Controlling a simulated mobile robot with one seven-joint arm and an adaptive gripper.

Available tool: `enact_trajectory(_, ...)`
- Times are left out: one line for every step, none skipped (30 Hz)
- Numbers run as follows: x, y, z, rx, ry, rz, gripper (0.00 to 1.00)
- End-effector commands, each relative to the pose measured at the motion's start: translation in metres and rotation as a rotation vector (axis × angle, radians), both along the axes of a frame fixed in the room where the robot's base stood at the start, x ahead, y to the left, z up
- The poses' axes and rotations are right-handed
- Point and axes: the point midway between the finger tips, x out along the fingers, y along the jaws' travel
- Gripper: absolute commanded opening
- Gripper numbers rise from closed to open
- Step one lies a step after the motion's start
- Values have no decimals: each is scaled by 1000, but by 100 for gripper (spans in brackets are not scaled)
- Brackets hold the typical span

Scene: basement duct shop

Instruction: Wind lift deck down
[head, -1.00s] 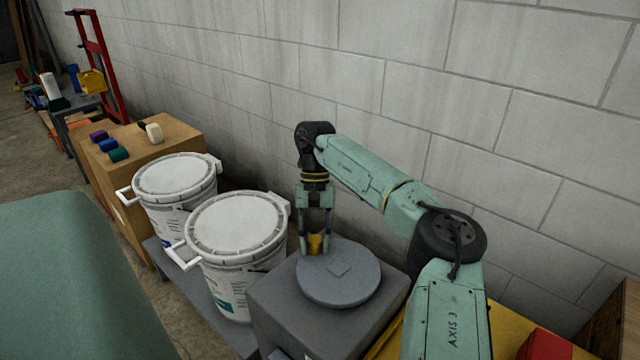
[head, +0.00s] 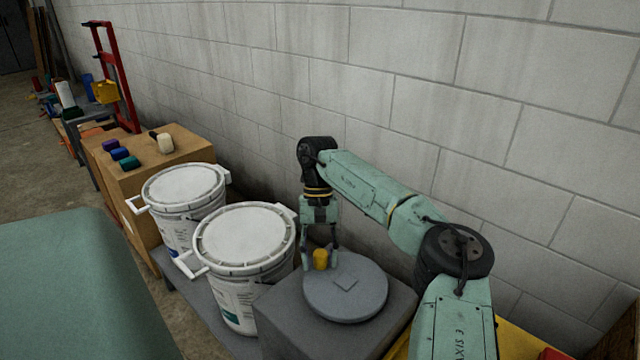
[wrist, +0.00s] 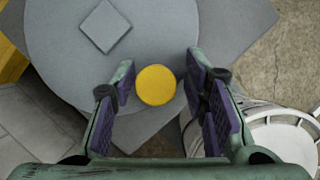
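A round grey wheel (head: 346,300) with a raised square at its centre lies flat on top of a grey box (head: 300,325). A yellow upright knob (head: 320,259) stands near its rim on the far left side. My gripper (head: 320,262) points down over the knob with one finger on either side. In the wrist view my gripper (wrist: 160,90) is open, and the yellow knob (wrist: 155,85) lies between the fingers with a gap on both sides. The wheel (wrist: 60,70) fills the upper left there. I cannot identify a lift deck for certain.
Two white lidded buckets (head: 245,238) (head: 185,187) stand close left of the box. Beyond are a cardboard box (head: 180,160) with small coloured items and a red upright frame (head: 110,65). A block wall (head: 420,100) runs close behind the arm. A green surface (head: 60,280) is at lower left.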

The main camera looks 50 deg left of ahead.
Motion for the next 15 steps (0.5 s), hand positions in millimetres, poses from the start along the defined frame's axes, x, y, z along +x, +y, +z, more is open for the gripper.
enact_trajectory(1,0,0,1,-1,-1,46)
enact_trajectory(1,0,0,0,-1,-2,48)
enact_trajectory(1,0,0,0,-1,-2,48)
enact_trajectory(1,0,0,0,-2,-3,48)
enact_trajectory(1,0,0,0,-2,-3,48)
enact_trajectory(1,0,0,1,-2,-3,48)
enact_trajectory(1,0,0,1,-2,-3,48)
enact_trajectory(1,0,0,1,-2,-3,48)
enact_trajectory(2,0,1,1,-2,-4,48)
enact_trajectory(2,0,1,1,-2,-4,48)
enact_trajectory(2,0,1,1,-2,-4,48)
enact_trajectory(2,1,3,1,-4,-3,48)
enact_trajectory(3,1,5,1,-4,-3,48)
enact_trajectory(3,2,8,1,-4,-4,48)
enact_trajectory(5,4,12,1,-4,-4,48)
